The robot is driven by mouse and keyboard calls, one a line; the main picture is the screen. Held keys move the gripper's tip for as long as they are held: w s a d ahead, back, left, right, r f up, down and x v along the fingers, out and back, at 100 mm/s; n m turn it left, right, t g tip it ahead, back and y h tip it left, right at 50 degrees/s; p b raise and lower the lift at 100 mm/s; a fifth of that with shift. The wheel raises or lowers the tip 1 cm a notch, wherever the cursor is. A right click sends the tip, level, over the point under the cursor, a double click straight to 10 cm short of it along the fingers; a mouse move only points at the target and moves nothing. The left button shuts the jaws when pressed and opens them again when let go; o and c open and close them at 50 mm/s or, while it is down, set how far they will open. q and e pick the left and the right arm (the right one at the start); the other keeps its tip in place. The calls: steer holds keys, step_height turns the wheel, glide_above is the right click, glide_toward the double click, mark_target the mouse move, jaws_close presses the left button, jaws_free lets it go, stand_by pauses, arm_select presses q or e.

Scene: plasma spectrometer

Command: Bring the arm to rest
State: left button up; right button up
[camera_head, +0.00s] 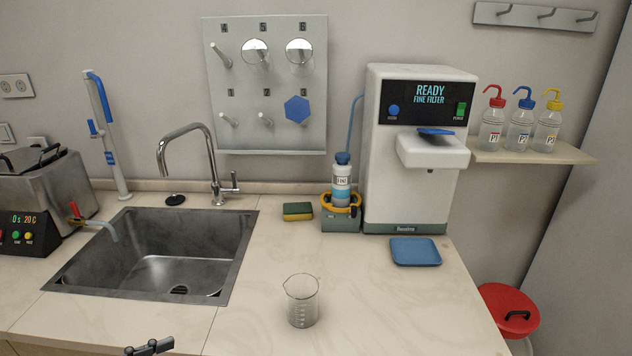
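A small dark part at the bottom edge, left of centre, looks like the tip of my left gripper (149,347). It is in front of the counter's front edge, below the sink. Only this tip shows, so I cannot tell whether it is open or shut, and no held object is visible. The rest of that arm is out of the picture. My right gripper and arm are not in view.
A glass beaker (302,301) stands near the counter's front. The sink (110,275) and tap (212,165) are left. A filter machine (405,190), a bottle in a holder (342,190), a sponge (297,211) and a blue tray (416,252) are further back.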

arm_select(q)
steer(key=w+a+f+m+t+y, duration=0.1)
steer(key=w+a+f+m+y, duration=0.35)
steer(key=f+m, duration=0.35)
steer(key=s+a+f+m+y+p, duration=0.2)
steer(key=s+a+f+m+y, duration=0.15)
steer(key=s+f+m, duration=0.4)
steer(key=s+d+f+m+g+y+p, duration=0.1)
steer(key=s+d+f+m, duration=0.4)
steer(key=s, duration=0.3)
steer(key=s+d+f+m+g+y+p, duration=0.1)
steer(key=s+d+f+m+p, duration=0.1)
steer(key=s+d+f+m, duration=0.4)
steer(key=shift+s+d+f, duration=0.25)
steer(key=shift+s+d, duration=0.05)
steer(key=shift+s, duration=0.55)
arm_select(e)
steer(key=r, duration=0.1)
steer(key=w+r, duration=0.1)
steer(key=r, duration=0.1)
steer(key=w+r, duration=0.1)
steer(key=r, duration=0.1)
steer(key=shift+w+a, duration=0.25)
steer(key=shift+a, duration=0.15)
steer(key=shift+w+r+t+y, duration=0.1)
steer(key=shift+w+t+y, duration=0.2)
